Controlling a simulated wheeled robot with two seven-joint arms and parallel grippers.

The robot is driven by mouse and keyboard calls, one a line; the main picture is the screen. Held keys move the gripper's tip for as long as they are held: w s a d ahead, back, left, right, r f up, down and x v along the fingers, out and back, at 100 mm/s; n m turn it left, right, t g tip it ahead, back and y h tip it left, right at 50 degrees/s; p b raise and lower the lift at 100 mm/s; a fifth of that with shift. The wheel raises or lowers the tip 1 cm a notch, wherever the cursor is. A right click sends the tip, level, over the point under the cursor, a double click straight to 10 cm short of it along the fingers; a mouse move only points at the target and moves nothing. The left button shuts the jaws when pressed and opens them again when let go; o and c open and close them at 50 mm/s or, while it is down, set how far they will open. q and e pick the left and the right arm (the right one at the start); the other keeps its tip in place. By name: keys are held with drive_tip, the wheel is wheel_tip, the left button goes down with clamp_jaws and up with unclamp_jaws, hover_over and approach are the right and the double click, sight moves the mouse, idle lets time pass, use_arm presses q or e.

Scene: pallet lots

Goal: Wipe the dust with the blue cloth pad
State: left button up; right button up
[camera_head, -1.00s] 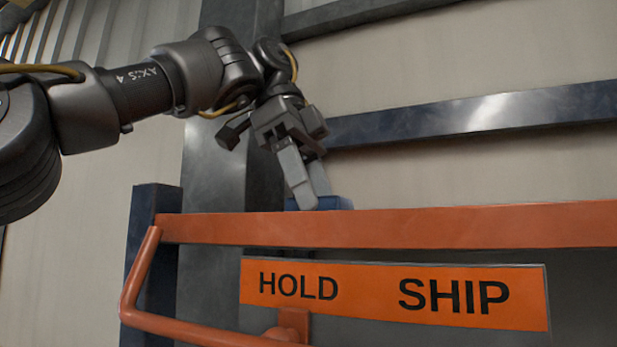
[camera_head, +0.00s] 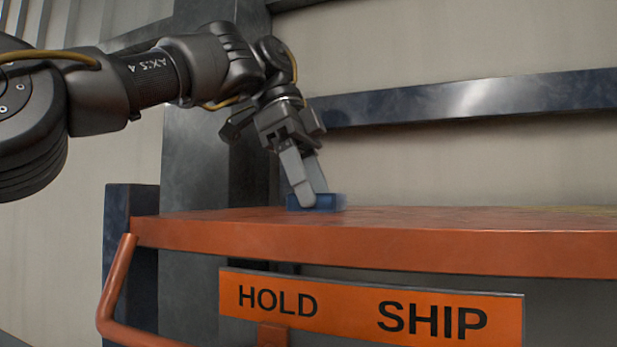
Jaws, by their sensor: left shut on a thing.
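The blue cloth pad (camera_head: 327,202) is a small dark blue block at the left part of the orange shelf top (camera_head: 440,220). My left gripper (camera_head: 308,200) points down from the upper left, shut on the pad. The pad appears to be at the shelf surface; whether it presses on it I cannot tell. Faint yellowish patches, possibly dust (camera_head: 590,211), show along the far right of the shelf top. My right gripper is not in view.
An orange sign (camera_head: 368,305) reading HOLD and SHIP hangs below the shelf's front edge. An orange tube rail (camera_head: 115,290) bends at the left. A dark post (camera_head: 200,160) and a wall beam (camera_head: 480,97) stand behind. The shelf top right of the pad is clear.

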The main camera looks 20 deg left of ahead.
use_arm(q)
drive_tip(key=shift+r, duration=0.95)
drive_tip(key=shift+s+r, duration=0.1)
drive_tip(key=shift+r, duration=0.45)
